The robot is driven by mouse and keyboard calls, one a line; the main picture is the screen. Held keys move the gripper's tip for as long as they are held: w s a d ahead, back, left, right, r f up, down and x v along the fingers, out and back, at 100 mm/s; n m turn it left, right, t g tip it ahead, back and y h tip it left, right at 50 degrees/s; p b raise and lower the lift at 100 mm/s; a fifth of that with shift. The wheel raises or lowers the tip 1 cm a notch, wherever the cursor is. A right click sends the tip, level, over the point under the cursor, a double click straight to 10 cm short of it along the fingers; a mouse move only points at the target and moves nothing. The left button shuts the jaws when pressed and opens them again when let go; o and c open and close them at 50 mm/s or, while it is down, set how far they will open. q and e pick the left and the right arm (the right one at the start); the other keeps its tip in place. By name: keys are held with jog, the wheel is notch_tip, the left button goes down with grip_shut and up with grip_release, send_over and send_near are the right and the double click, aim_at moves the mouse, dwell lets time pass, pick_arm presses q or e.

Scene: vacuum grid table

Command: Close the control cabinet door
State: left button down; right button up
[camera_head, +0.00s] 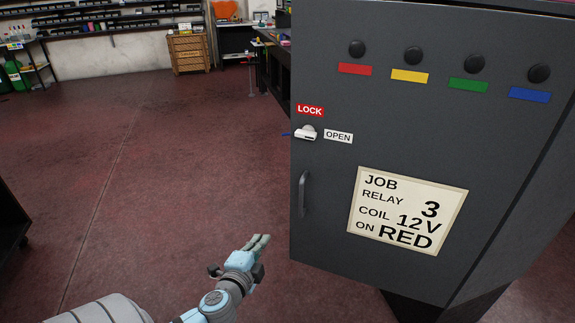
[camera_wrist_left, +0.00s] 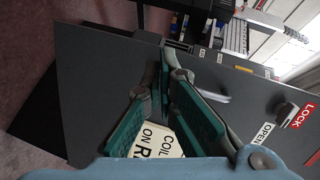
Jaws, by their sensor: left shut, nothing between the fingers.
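The dark grey control cabinet's door (camera_head: 420,125) fills the right of the head view. It carries a white knob (camera_head: 305,133) beside LOCK and OPEN labels, a vertical handle (camera_head: 304,193) near its left edge, and a JOB card (camera_head: 407,211). I cannot tell how far the door stands from its frame. My left gripper (camera_head: 265,239) is shut and empty, below and left of the handle. In the left wrist view its fingers (camera_wrist_left: 167,62) meet in front of the door, covering part of the card (camera_wrist_left: 158,143). The knob also shows there (camera_wrist_left: 286,108). Contact is unclear.
Four-colour strips and black buttons line the door's top. Red-brown floor (camera_head: 150,170) lies open to the left. A wooden drawer unit (camera_head: 189,53) stands at the back wall, and a dark bench (camera_head: 272,70) stands behind the cabinet. A dark object (camera_head: 10,215) is at the left edge.

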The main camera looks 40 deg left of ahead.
pick_arm(q)
notch_tip(320, 180, up, 10)
jog(key=w+d+r+m+t+p, duration=0.1)
jog(key=w+m+t, duration=0.1)
jog(key=m+t, duration=0.15)
send_near(293, 174)
jog(key=shift+g+h, duration=0.25)
jog(key=shift+h, duration=0.15)
jog(key=x, duration=0.7)
jog(key=shift+a+r+b, duration=0.15)
jog(key=shift+r+b, duration=0.1)
jog(key=shift+b, duration=0.1)
pick_arm(e)
jog(key=s, duration=0.3)
jog(key=shift+s+d+r, duration=0.2)
jog(key=shift+d+r, duration=0.1)
jog(key=shift+d, duration=0.1)
